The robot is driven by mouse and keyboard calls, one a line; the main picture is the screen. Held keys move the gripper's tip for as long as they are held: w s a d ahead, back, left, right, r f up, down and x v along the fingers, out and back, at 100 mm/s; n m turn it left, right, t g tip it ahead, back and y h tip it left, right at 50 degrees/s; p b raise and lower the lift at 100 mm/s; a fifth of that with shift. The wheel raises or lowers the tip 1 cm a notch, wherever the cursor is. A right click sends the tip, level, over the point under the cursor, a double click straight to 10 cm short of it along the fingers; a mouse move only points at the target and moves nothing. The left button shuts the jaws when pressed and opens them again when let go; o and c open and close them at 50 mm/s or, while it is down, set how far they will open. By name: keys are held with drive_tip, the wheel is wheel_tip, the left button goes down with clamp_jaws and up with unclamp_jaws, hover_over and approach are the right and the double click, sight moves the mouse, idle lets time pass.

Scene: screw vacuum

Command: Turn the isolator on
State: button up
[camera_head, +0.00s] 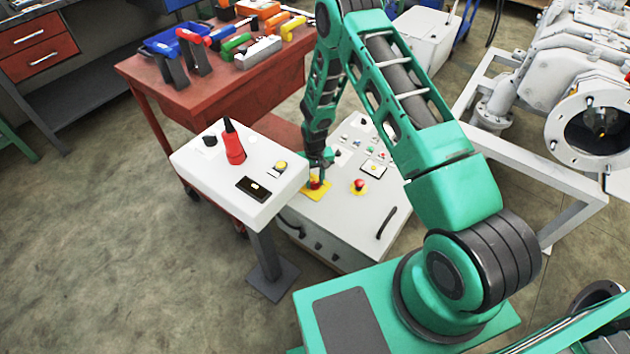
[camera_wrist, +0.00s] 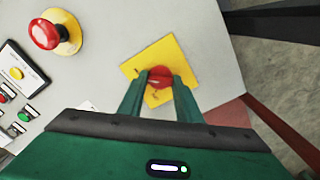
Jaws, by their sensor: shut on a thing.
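The isolator is a red knob (camera_wrist: 160,76) on a yellow square plate (camera_wrist: 186,51) in the wrist view. It sits on the light grey top of a control cabinet (camera_wrist: 120,30). My gripper (camera_wrist: 160,82) has its two green fingers on either side of the knob and is shut on it. In the head view, my gripper (camera_head: 316,178) is over the yellow plate (camera_head: 321,192) at the cabinet's left edge, and it partly hides the red knob. The knob's exact angle cannot be read.
A red emergency stop button (camera_wrist: 45,34) on a yellow base stands beside the isolator. A panel of small buttons (camera_wrist: 22,85) lies further left. In the head view, a white pedestal box (camera_head: 240,180) with a red handle stands close left. A red tool cart (camera_head: 220,90) is behind.

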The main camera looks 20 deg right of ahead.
drive_tip(key=shift+w+d+r+m, duration=0.15)
drive_tip(key=shift+w+m, duration=0.2)
drive_tip(key=shift+m, duration=0.35)
drive_tip(key=o, duration=1)
drive_tip(key=shift+o, duration=0.2)
drive_tip(key=shift+s, duration=0.2)
wheel_tip(320, 180, up, 11)
drive_tip(key=shift+f, duration=0.2)
